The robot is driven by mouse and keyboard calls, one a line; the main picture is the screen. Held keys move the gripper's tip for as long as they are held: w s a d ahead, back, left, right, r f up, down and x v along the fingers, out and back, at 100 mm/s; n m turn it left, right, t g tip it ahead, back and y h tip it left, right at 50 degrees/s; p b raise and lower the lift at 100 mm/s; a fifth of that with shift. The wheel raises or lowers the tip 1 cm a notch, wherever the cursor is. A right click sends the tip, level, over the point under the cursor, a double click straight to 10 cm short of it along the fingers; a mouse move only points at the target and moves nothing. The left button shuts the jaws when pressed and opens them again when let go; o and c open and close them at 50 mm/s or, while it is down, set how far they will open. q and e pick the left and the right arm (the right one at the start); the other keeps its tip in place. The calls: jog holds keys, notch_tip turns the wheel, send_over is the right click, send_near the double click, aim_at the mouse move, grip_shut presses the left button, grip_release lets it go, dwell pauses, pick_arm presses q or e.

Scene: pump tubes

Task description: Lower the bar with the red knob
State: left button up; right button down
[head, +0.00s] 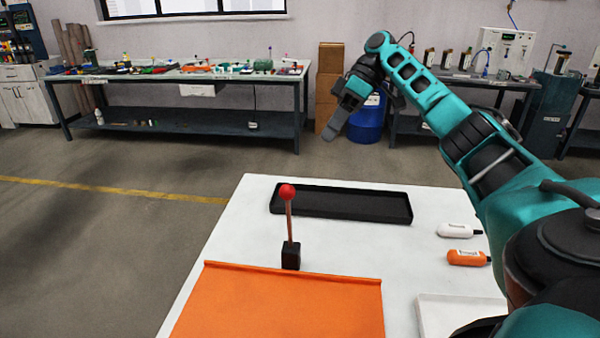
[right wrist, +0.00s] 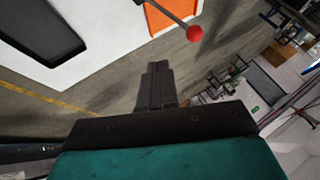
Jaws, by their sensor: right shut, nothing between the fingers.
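The bar (head: 290,222) stands upright in a small black base (head: 291,256) on the white table, with the red knob (head: 287,191) at its top. In the right wrist view the red knob (right wrist: 195,33) and the bar (right wrist: 172,14) show beyond the fingers, near the top edge. My right gripper (head: 330,134) is raised above and behind the table's far edge, up and to the right of the knob. Its fingers (right wrist: 157,68) are shut, empty and apart from the knob. My left gripper is out of view.
An orange mat (head: 280,305) lies in front of the bar. A black tray (head: 340,205) lies behind it. A white bottle (head: 455,230), an orange bottle (head: 466,257) and a white tray (head: 460,315) are at the right of the white table (head: 222,235). The space left of the bar is clear.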

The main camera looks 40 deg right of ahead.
jog(key=a+f, duration=0.7)
jog(key=a, duration=0.2)
jog(key=shift+s+a, duration=0.25)
jog(key=shift+a, duration=0.1)
dwell(0.5)
